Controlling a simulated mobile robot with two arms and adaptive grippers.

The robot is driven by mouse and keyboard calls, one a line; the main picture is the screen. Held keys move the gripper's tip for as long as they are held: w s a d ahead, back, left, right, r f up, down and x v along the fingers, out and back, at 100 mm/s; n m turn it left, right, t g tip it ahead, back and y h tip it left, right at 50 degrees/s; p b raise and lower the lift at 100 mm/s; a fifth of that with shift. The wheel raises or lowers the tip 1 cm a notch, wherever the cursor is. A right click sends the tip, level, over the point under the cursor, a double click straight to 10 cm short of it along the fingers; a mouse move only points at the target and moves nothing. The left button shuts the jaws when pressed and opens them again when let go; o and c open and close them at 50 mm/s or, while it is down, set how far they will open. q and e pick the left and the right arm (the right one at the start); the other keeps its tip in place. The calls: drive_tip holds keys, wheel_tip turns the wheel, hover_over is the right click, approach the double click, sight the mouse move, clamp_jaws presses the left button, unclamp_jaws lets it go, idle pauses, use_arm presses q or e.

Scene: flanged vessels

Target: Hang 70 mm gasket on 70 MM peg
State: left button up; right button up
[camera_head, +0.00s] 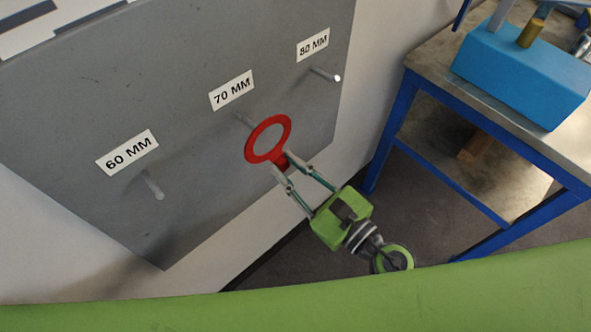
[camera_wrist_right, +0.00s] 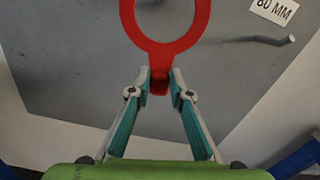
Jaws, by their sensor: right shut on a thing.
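The red ring gasket (camera_head: 283,124) is held in front of the grey board, near the 70 MM peg (camera_head: 243,119). The peg's near end is hidden behind the gasket or meets its edge; I cannot tell whether it passes through the hole. My right gripper (camera_head: 281,166) is shut on the gasket's tab, below the ring. In the right wrist view the gasket (camera_wrist_right: 198,30) stands above the fingertips (camera_wrist_right: 160,84), its tab between them. The 70 MM label (camera_head: 231,91) is above the peg. My left gripper is not in view.
The grey board (camera_head: 190,100) also carries a bare 60 MM peg (camera_head: 153,187) at lower left and a bare 80 MM peg (camera_head: 326,74) at upper right. A blue-framed table (camera_head: 430,60) with a blue box (camera_head: 520,75) stands at the right.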

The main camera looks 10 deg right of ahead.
sight(274, 159)
drive_tip(key=shift+x, duration=1.6)
drive_tip(key=shift+w+a+f, duration=0.4)
drive_tip(key=shift+w+f, duration=0.1)
drive_tip(key=shift+w, duration=0.05)
drive_tip(key=o, duration=1)
drive_tip(key=shift+f, duration=0.1)
